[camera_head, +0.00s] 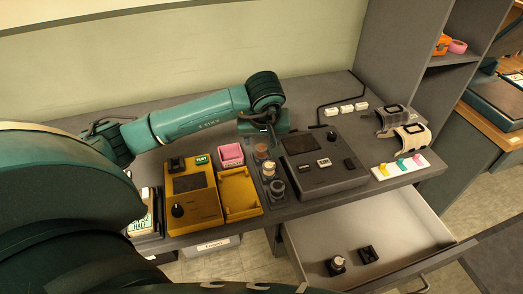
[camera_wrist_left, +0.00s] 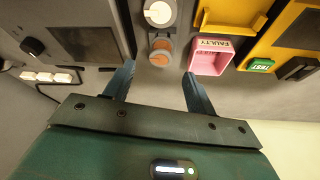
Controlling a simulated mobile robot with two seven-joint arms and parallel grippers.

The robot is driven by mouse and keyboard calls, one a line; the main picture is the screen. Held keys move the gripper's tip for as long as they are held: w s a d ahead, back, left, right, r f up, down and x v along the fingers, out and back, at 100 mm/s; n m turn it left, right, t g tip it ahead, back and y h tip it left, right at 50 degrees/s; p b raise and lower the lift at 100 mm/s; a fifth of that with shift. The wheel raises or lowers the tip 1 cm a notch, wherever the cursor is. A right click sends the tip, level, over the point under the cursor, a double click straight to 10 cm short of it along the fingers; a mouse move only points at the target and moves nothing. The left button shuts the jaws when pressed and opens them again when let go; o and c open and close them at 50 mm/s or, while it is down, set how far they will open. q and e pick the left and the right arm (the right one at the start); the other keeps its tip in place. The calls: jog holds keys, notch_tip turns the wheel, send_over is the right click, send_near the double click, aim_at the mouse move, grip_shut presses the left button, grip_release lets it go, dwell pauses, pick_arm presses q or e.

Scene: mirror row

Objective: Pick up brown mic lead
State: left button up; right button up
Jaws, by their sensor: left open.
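A round brown item (camera_head: 262,152), which looks like the brown mic lead, sits at the back of a narrow grey holder between the yellow and grey units. In the left wrist view it is a brown-orange disc (camera_wrist_left: 161,57) in a grey round seat. My left gripper (camera_head: 271,133) hangs over the back of that holder, pointing down. In the wrist view its fingers (camera_wrist_left: 158,72) are open and empty, one on each side just short of the brown item. My right gripper is not in view.
A pink box (camera_head: 231,154) marked FAULTY and a yellow unit (camera_head: 193,196) stand left of the holder. A dark grey unit (camera_head: 319,165) stands right. A drawer (camera_head: 425,215) is pulled open below, holding small black items. White blocks (camera_head: 345,109) lie behind.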

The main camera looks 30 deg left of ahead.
aim_at(261, 148)
pick_arm(q)
jog(key=x, duration=0.4)
jog(key=shift+s+d+f, duration=0.1)
jog(key=shift+s+f, duration=0.05)
jog(key=shift+f, duration=0.3)
jog(key=c, duration=1.1)
